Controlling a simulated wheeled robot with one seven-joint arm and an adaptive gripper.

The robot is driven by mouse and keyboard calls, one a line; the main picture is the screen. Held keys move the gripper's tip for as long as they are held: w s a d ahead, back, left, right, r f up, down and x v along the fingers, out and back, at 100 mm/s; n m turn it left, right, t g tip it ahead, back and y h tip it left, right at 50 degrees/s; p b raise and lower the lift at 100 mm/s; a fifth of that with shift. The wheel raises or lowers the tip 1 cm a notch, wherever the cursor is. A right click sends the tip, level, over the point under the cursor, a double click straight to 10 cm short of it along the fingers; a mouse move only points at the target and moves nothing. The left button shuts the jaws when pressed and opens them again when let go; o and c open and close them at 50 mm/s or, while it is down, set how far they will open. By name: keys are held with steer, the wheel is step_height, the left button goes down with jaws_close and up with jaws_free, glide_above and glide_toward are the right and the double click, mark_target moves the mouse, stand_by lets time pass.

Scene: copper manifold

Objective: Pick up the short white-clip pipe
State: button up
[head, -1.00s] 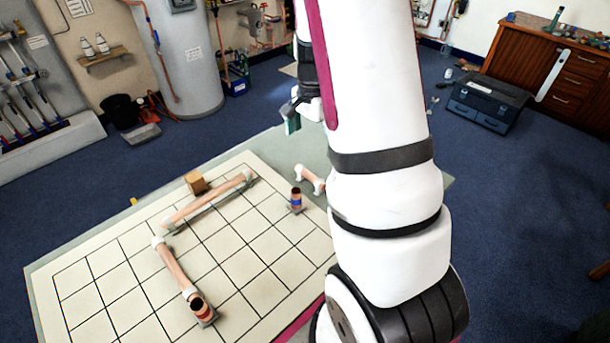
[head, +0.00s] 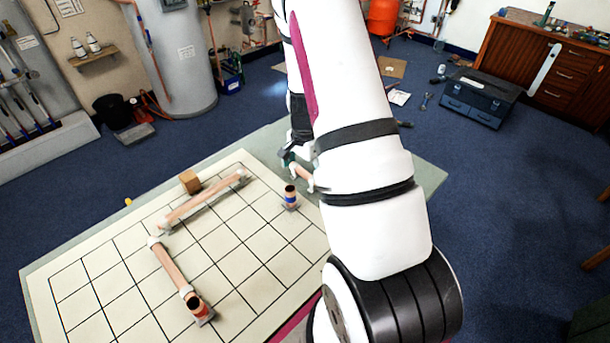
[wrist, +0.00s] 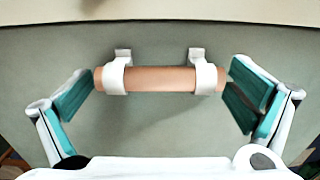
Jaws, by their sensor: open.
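The short white-clip pipe is a copper tube with two white clips. In the wrist view the short pipe (wrist: 160,79) lies crosswise on the grey-green table surface. In the head view the short pipe (head: 303,176) shows at the table's far side, partly hidden by my arm. My gripper (wrist: 158,98) is open, its teal-padded fingers apart, one beyond each end of the pipe. The pipe lies between and slightly ahead of the fingers, and I see no clear contact. In the head view my gripper (head: 288,160) is low beside the pipe, mostly hidden.
Two longer copper pipes, one at the back (head: 205,199) and one at the left front (head: 172,265), lie on the gridded board (head: 240,262). A blue-banded upright fitting (head: 290,197) stands near the short pipe. A wooden block (head: 190,181) sits at the board's back edge.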

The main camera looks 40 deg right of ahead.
steer(key=shift+f, duration=0.3)
steer(key=shift+c, duration=0.6)
steer(key=c, duration=0.8)
steer(key=shift+c, duration=0.2)
